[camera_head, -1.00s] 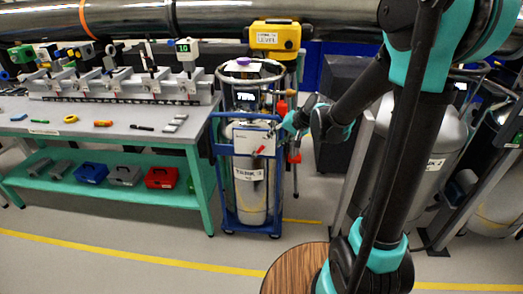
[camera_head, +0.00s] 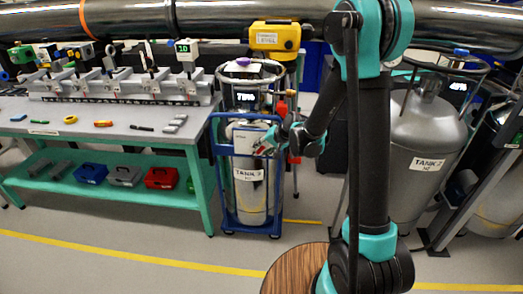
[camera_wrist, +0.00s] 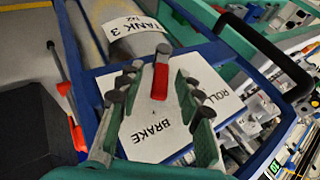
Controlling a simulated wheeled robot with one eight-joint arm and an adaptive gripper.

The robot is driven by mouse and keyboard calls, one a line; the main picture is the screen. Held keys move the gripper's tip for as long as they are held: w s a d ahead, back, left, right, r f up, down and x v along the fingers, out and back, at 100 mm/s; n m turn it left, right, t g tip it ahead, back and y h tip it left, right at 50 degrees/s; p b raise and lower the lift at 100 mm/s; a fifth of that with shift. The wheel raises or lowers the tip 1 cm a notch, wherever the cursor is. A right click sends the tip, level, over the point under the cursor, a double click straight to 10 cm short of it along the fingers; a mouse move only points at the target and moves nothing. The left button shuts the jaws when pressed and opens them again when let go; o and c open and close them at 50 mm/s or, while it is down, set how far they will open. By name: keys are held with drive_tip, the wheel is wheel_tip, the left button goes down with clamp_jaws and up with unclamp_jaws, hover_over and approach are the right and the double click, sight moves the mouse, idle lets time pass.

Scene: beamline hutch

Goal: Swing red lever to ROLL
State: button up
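A red lever (camera_wrist: 160,78) with a dark end sits on a white plate in the wrist view. The plate (camera_wrist: 145,140) bears the word BRAKE near the lever and ROLL at the right. My gripper (camera_wrist: 157,88) is open, with one finger on each side of the lever; I cannot tell whether either touches it. In the head view my gripper (camera_head: 267,146) is at the right side of the plate (camera_head: 243,131) on the blue cart (camera_head: 217,186) and hides most of the lever there.
The cart holds a grey tank (camera_head: 246,202) labelled TANK 3. A teal workbench (camera_head: 206,170) stands at its left. Another tank (camera_head: 425,133) stands at the right. Floor in front is open.

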sight(253, 153)
clamp_jaws()
idle(0.3)
drive_tip(key=shift+a, duration=0.1)
drive_tip(key=shift+a+r+n+h, duration=0.2)
drive_tip(key=shift+a+h, duration=0.2)
drive_tip(key=shift+h, duration=0.3)
drive_tip(key=shift+a+r+n+h, duration=0.1)
drive_tip(key=shift+a+r+h, duration=0.2)
drive_tip(key=shift+h, duration=0.4)
drive_tip(key=a+h, duration=0.2)
drive_tip(key=h, duration=0.1)
drive_tip(key=shift+w+n, duration=0.1)
drive_tip(key=shift+n, duration=0.3)
drive_tip(key=a+h, duration=0.1)
drive_tip(key=h, duration=0.2)
drive_tip(key=shift+a+f+n+g+h, duration=0.1)
drive_tip(key=shift+a+n+g+h, duration=0.2)
drive_tip(key=shift+a, duration=0.05)
drive_tip(key=shift+a+f+n+h, duration=0.2)
drive_tip(key=shift+a+h, duration=0.2)
drive_tip(key=shift+h, duration=0.45)
drive_tip(key=shift+a+f+n+h, duration=0.2)
drive_tip(key=shift+a+h, duration=0.15)
drive_tip(key=shift+h, duration=0.5)
